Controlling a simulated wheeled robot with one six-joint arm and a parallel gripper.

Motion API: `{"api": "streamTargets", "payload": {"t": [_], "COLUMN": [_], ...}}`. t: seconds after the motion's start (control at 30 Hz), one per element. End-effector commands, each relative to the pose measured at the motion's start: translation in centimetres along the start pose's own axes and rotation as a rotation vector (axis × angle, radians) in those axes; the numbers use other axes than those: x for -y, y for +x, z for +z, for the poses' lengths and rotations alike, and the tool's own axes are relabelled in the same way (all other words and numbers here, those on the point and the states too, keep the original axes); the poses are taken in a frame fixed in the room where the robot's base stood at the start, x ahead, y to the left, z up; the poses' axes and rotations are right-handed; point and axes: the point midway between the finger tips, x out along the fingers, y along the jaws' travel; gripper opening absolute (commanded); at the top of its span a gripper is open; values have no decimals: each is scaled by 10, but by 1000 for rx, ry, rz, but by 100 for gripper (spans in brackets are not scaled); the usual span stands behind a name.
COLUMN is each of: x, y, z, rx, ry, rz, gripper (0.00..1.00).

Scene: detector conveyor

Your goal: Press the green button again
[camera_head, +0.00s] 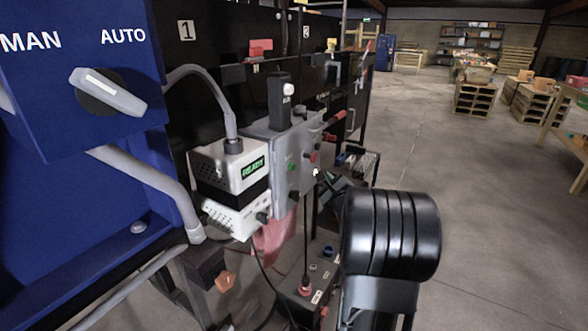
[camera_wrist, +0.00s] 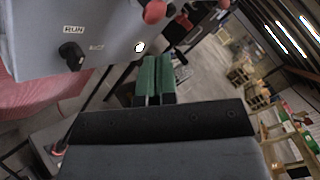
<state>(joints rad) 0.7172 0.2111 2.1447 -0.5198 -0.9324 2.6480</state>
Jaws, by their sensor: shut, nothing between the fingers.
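The green button (camera_head: 291,167) is on the front of a grey control box (camera_head: 262,128) in the head view. A red knob (camera_head: 313,156) and black knobs are on the same box. The box (camera_wrist: 105,28) fills the upper left of the wrist view, with a red knob (camera_wrist: 153,10) and a black knob (camera_wrist: 72,55); I cannot make out the green button there. My gripper (camera_wrist: 157,62) shows two green fingers close together, shut and empty. It is just right of the box's edge, apart from the green button. In the head view it is partly hidden behind my arm.
A white device (camera_head: 228,165) with a green display adjoins the box on the left. A blue panel (camera_head: 85,60) with a MAN/AUTO switch (camera_head: 105,92) stands at the near left. A lower box (camera_head: 305,290) with a red knob is below.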

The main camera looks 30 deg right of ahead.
Motion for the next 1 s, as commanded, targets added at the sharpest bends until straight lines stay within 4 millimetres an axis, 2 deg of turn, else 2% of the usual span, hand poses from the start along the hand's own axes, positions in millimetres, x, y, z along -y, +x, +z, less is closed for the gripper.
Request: {"api": "streamTargets", "payload": {"t": [0.6, 1.0], "x": [-36, -44], "y": [47, 59], "z": [34, 43], "rx": [1, 0], "ry": [-1, 0], "rz": [2, 1], "gripper": [0, 0]}}
